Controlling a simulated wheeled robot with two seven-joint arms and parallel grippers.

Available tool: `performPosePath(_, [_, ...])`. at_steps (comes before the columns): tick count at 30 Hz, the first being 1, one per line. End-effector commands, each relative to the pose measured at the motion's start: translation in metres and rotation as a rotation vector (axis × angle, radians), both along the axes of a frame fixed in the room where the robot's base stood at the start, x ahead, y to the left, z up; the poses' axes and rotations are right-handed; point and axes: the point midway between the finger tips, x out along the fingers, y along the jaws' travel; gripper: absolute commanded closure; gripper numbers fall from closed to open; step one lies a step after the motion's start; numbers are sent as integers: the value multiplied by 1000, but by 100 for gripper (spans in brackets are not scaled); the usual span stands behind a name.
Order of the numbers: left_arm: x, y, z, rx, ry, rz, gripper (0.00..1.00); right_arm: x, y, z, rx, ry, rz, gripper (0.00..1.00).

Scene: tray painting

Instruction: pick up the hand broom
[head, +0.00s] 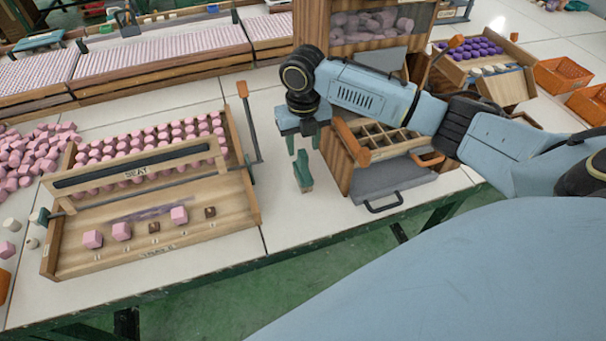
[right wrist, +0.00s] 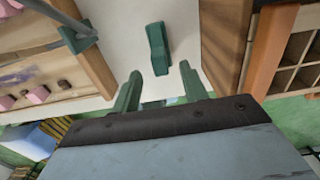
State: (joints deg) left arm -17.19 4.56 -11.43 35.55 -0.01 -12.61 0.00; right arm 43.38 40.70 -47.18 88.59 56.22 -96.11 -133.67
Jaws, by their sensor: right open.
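The hand broom (head: 302,175) is a small dark green piece on the white table, between the pink-block tray and the wooden cabinet. It also shows in the right wrist view (right wrist: 158,48), just beyond my fingertips. My right gripper (head: 303,143) is above it and a little behind it in the head view. In the right wrist view the right gripper (right wrist: 160,76) has its two green fingers apart, with nothing between them; the broom lies ahead of the gap. My left gripper is not in view.
A wooden tray (head: 200,233) with pink and brown blocks stands left of the broom. An upright rod with an orange top (head: 250,120) stands at its right side. A wooden cabinet (head: 342,170) with a grey drawer (head: 395,180) is close on the right. The table front edge is near.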

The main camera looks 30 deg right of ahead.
Motion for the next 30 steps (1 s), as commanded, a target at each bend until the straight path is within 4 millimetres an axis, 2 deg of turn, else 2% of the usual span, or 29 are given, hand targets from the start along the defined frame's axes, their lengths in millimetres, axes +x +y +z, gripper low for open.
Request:
performPosePath(3, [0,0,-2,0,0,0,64,0,0,-14,0,0,0,56])
performPosePath(10, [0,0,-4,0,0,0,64,0,0,-27,-1,1,-2,56])
performPosePath(18, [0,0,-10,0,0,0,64,0,0,-66,-2,0,-1,56])
performPosePath(25, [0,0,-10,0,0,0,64,1,-1,-69,-1,-2,0,56])
performPosePath(26, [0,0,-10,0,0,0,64,1,-1,-69,-1,-2,0,58])
performPosePath(30, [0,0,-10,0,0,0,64,1,-1,-69,-1,-2,-1,76])
